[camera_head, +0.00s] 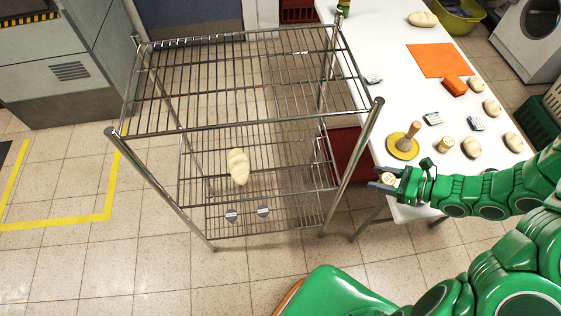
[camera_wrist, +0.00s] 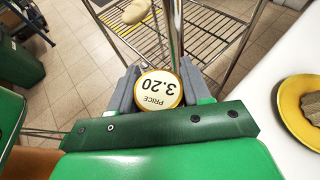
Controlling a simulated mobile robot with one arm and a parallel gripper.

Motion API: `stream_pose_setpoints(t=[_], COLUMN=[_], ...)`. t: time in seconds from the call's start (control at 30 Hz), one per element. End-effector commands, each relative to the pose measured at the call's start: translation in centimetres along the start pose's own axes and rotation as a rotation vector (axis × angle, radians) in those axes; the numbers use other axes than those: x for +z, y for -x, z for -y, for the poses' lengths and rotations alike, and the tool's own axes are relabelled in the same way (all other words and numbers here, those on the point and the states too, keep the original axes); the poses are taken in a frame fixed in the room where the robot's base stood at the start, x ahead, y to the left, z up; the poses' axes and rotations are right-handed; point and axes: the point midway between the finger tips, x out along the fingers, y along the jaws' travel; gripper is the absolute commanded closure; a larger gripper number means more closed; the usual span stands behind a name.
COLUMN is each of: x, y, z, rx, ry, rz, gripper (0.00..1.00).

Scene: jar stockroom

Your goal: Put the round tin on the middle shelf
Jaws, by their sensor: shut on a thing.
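My gripper (camera_head: 381,179) is shut on the round tin (camera_head: 389,178), just off the left edge of the white table. In the wrist view the tin (camera_wrist: 158,90) sits between the two fingers, its pale lid reading "PRICE 3.20" with a yellow rim. The wire rack stands to the left of my gripper, with a top shelf (camera_head: 160,80), a middle shelf (camera_head: 290,165) and a lower shelf (camera_head: 290,215). A pale loaf (camera_head: 238,167) appears to lie on the middle shelf, seen through the top wires. The tin is apart from the rack.
The rack's front right post (camera_head: 352,165) stands between my gripper and the shelves. The white table (camera_head: 385,50) holds a yellow plate (camera_head: 398,154), a small jar (camera_head: 445,144), an orange mat (camera_head: 437,60) and several loaves. The middle shelf looks clear right of its loaf.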

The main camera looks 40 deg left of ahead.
Motion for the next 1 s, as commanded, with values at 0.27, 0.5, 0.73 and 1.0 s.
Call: stream_pose_setpoints(t=[0.27, 0.5, 0.73, 1.0], x=[-0.1, 0.2, 0.9, 1.8], y=[-3.4, -6.3, -9.7, -13.2], z=[-2.0, -3.2, -4.3, -5.5], rx=[0.104, 0.149, 0.184, 0.211], ry=[0.043, 0.060, 0.073, 0.085], rz=[-0.001, 0.000, 0.000, 0.000], gripper=[0.83, 0.83, 0.83, 0.83])
